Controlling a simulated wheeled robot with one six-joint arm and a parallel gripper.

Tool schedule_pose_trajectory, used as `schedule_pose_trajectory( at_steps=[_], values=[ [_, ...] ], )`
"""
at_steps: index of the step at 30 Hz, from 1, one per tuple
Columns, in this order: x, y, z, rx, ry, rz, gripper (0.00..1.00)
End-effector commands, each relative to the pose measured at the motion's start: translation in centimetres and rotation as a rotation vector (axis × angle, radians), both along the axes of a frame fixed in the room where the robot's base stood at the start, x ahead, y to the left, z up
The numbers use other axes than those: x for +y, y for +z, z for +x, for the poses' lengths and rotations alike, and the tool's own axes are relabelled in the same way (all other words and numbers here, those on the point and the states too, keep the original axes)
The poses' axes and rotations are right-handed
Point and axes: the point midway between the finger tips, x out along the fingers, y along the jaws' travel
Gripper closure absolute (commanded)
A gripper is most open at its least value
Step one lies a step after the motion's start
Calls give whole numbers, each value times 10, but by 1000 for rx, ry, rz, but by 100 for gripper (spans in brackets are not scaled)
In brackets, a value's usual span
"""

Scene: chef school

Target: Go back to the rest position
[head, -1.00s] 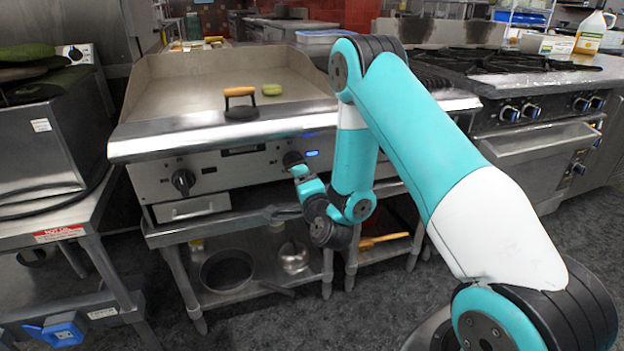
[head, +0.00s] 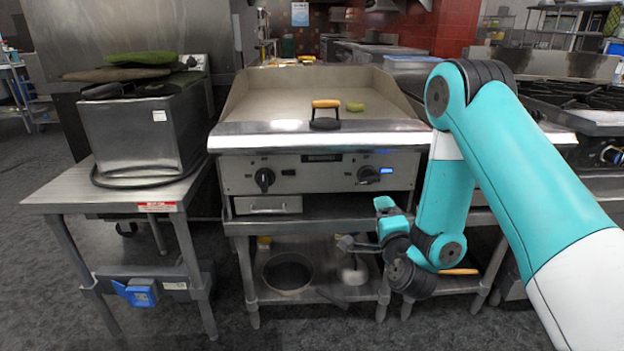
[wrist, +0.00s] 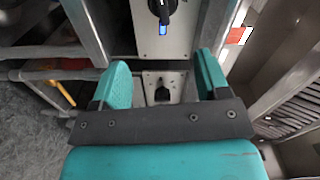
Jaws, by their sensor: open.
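My gripper (wrist: 163,85) is open and empty in the wrist view, its two teal fingers apart. Between and beyond them show the griddle's front panel and its knobs. In the head view my gripper (head: 383,212) is small and partly hidden by my wrist; it is in front of the griddle (head: 252,140), below the right knob (head: 368,175). A blue light is lit beside that knob. I cannot tell from the head view whether the fingers touch anything.
A press with a wooden handle (head: 325,104) and a green item (head: 355,106) lie on the griddle top. A steel side table (head: 75,192) with a steel box (head: 140,135) stands at the left. A pot (head: 287,272) sits on the lower shelf. The floor in front is clear.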

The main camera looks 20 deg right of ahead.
Motion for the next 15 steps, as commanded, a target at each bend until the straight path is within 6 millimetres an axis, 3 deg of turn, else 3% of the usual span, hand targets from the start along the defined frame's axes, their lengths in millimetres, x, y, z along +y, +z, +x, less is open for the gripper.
schedule_pose_trajectory(
  at_steps=[4,7,11,15],
  values=[
    [8,5,4,16,31,-9,31],
    [31,17,11,74,128,-41,31],
    [84,42,13,207,358,-137,31],
    [146,69,-11,352,660,-301,31]
  ],
)
